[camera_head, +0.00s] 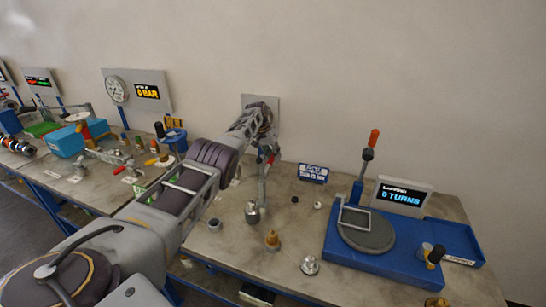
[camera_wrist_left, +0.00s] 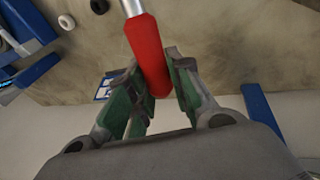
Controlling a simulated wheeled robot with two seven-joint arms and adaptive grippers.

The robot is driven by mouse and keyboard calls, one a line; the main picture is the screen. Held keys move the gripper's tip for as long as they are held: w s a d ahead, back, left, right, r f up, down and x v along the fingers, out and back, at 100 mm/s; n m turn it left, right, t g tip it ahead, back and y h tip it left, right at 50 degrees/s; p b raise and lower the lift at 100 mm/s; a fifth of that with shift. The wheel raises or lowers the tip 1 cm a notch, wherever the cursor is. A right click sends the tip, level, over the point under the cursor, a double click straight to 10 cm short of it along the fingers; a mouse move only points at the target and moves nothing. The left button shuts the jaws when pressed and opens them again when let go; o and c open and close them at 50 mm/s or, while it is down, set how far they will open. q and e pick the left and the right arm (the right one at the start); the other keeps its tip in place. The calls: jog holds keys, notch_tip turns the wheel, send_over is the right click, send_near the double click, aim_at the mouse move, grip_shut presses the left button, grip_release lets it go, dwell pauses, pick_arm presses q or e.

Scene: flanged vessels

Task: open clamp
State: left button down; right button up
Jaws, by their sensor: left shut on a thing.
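A red handle (camera_wrist_left: 147,50) on a grey metal shaft (camera_wrist_left: 131,8) runs between the green-padded fingers of my left gripper (camera_wrist_left: 156,80) in the left wrist view. The gripper is shut on this handle. In the head view my left gripper (camera_head: 266,152) is beyond the middle of the bench, against the wall side. A small bit of red (camera_head: 271,158) shows at its fingers, above a grey upright metal part (camera_head: 262,188). The clamp's jaw and the details of its linkage are too small or hidden to tell. My right gripper is not in view.
To the right stands a blue station (camera_head: 345,255) with a red-topped lever (camera_head: 373,138) and a display (camera_head: 402,197). A blue sign (camera_head: 313,173) stands behind. Small metal and brass fittings (camera_head: 272,239) sit on the bench in front. My left arm hides part of the bench.

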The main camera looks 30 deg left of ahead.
pick_arm(q)
jog(key=c, duration=1.3)
grip_release()
jog(key=shift+f, duration=0.2)
jog(key=shift+o, duration=0.2)
jog(key=shift+a+r, duration=0.1)
jog(key=shift+r, duration=0.2)
jog(key=v, duration=1.1)
jog(key=shift+r, duration=0.25)
